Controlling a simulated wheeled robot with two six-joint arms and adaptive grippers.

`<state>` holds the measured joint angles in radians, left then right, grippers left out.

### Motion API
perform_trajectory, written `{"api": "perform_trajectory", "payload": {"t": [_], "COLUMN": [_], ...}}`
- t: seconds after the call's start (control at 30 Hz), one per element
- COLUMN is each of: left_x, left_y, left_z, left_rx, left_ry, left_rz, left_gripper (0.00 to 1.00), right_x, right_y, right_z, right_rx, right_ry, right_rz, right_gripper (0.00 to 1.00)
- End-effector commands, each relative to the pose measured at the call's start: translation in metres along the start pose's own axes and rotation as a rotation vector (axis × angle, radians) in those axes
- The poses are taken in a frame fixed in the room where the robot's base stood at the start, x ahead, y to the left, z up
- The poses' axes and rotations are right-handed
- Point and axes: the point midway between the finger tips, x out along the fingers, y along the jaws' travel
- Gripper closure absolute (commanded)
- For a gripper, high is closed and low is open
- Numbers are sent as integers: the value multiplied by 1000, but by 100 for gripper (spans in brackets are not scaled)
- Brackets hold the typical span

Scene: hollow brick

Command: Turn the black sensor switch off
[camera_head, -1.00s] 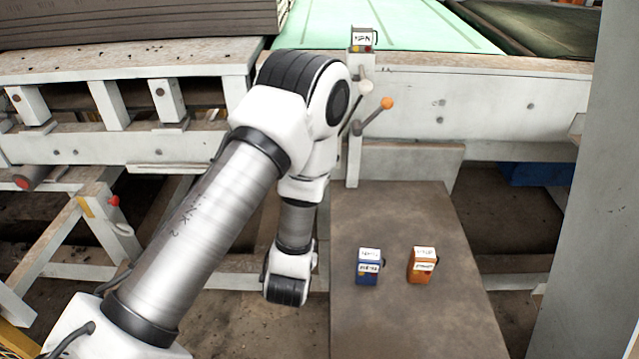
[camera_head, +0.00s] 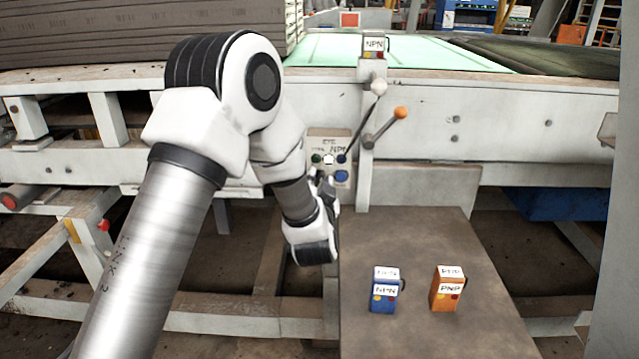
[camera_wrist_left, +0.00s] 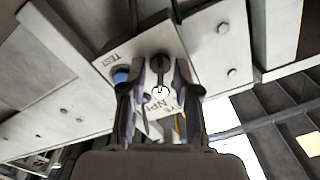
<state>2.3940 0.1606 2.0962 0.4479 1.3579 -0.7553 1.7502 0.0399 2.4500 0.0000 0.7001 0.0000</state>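A small beige control panel (camera_head: 329,139) with "EYE" and "NPN" lettering is on the machine's front, behind my left gripper (camera_head: 326,188). It shows a green, a white and a blue button. Its lower left part is hidden by the gripper. In the left wrist view the panel appears turned over, with a blue TEST button (camera_wrist_left: 120,75). A dark round switch (camera_wrist_left: 160,60) with a short lever sits between the fingertips of my left gripper (camera_wrist_left: 160,72). The fingers are apart, one on each side of it; contact cannot be told. My right gripper is out of view.
A blue NPN box (camera_head: 383,298) and an orange PNP box (camera_head: 446,297) stand on the brown board (camera_head: 430,235).

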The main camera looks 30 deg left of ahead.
Motion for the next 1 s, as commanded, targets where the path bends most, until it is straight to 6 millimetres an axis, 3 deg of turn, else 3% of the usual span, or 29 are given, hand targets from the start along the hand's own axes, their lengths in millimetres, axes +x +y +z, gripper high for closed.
{"api": "perform_trajectory", "payload": {"t": [0.1,0.13,0.2,0.67,1.0], "left_x": [0,0,0,-1,-1], "left_y": [0,0,0,0,1], "left_z": [0,0,0,0,1], "left_rx": [0,0,0,-24,-199], "left_ry": [0,0,0,0,-1], "left_rz": [0,0,0,1,1], "left_gripper": [69,76,100,100,100], "right_x": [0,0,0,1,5], "right_y": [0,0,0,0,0], "right_z": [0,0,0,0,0], "right_rx": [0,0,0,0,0], "right_ry": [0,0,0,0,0], "right_rz": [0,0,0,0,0], "right_gripper": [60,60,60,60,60]}}
